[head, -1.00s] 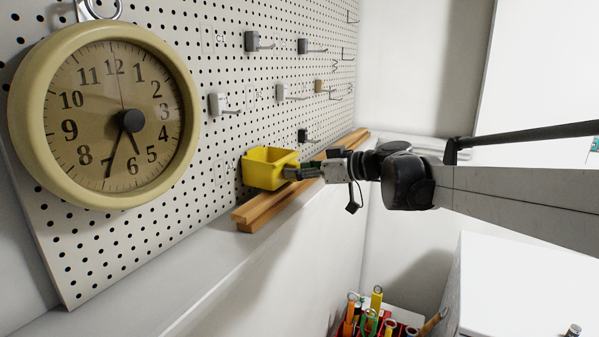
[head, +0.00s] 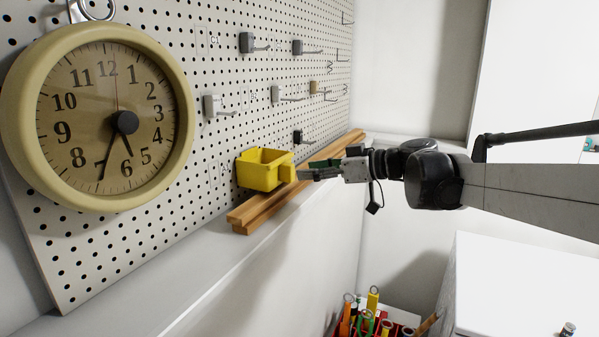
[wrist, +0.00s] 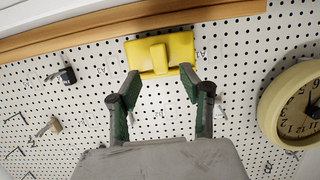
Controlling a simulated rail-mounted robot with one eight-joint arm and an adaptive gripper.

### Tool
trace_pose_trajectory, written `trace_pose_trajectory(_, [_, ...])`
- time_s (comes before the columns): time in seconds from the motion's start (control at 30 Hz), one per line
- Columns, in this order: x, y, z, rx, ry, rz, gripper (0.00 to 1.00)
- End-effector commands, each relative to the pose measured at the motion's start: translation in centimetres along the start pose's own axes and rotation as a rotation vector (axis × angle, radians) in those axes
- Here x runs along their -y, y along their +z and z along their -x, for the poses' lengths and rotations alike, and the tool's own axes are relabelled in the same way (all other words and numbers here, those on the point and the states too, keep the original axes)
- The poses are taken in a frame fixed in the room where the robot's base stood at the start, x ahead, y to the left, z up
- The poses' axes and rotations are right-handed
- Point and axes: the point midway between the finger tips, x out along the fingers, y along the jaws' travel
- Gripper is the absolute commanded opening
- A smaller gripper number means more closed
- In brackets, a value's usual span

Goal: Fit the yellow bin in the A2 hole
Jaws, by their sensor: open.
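The yellow bin (head: 262,169) sits upright against the pegboard (head: 215,165), just above the wooden rail. Whether it is hooked into the holes cannot be seen. In the wrist view the bin (wrist: 182,48) is upside down, with its front tab between and beyond my fingertips. My gripper (head: 303,173) is open and empty, just right of the bin in the head view. In the wrist view my gripper (wrist: 160,82) has its two fingers spread, one to each side of the tab.
A wooden rail (head: 245,219) runs along the board's lower edge. A round clock (head: 100,115) hangs at left. Several hooks, including a grey one (head: 214,106), stick out above the bin. A black hook (head: 301,137) is right of it. Open space lies in front of the board.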

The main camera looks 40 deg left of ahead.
Motion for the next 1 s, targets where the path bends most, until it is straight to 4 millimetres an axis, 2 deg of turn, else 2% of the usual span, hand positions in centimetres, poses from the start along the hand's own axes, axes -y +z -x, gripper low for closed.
trace_pose_trajectory(0.03, [0.0,0.0,1.1,0.0,0.003,-0.001,0.4])
trace_pose_trajectory(0.2, [0.0,0.0,4.0,0.0,0.003,0.0,0.4])
trace_pose_trajectory(0.4, [0.0,0.0,5.7,0.0,0.001,0.001,0.4])
trace_pose_trajectory(1.0, [0.0,0.0,6.0,0.001,0.001,-0.001,0.4])
